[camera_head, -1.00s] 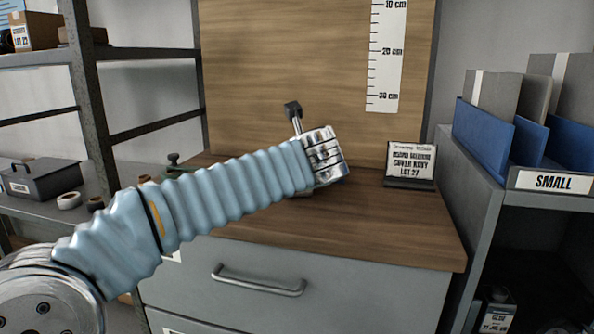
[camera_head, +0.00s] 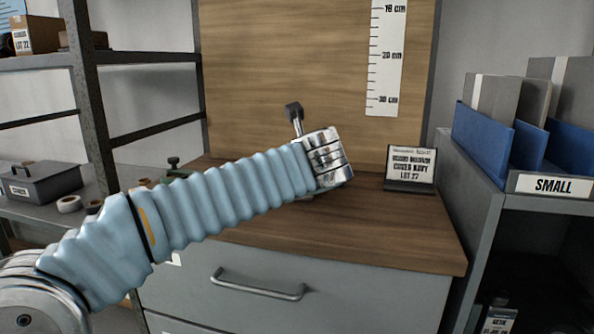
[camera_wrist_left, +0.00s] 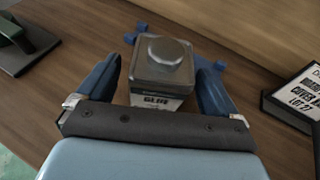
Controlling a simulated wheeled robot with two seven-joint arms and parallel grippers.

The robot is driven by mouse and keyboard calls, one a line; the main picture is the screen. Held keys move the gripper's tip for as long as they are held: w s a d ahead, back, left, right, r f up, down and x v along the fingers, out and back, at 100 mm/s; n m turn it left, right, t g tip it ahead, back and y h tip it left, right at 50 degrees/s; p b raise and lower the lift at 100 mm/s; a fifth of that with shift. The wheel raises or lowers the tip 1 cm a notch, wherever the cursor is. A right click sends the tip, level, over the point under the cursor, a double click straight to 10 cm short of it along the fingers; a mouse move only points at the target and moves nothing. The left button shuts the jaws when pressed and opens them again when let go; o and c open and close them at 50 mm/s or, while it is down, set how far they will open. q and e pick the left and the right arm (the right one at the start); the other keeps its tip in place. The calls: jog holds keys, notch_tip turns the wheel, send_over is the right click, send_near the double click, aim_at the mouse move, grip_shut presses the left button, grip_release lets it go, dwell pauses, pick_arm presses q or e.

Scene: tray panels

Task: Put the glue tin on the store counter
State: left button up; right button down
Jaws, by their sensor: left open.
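The glue tin (camera_wrist_left: 163,68) is a grey squarish tin with a round metal lid and a white label reading GLUE. It shows in the left wrist view, upright at the wooden store counter (camera_head: 400,232). My left gripper (camera_wrist_left: 164,68) is open, with one blue finger on each side of the tin. A narrow gap shows on both sides. Whether the tin's base rests on the wood is hidden. In the head view my left arm and wrist cover the tin and the fingers. My right gripper is in neither view.
A sign card (camera_head: 411,165) stands at the counter's back right. Flat blue pieces (camera_wrist_left: 229,68) lie behind the tin. A green device (camera_wrist_left: 22,45) sits left. A backboard with a ruler (camera_head: 386,60) rises behind. A shelf with blue binders (camera_head: 484,140) stands right. The counter's front right is clear.

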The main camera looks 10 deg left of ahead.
pick_arm(q)
jog(key=v, duration=1)
jog(key=shift+s, duration=0.15)
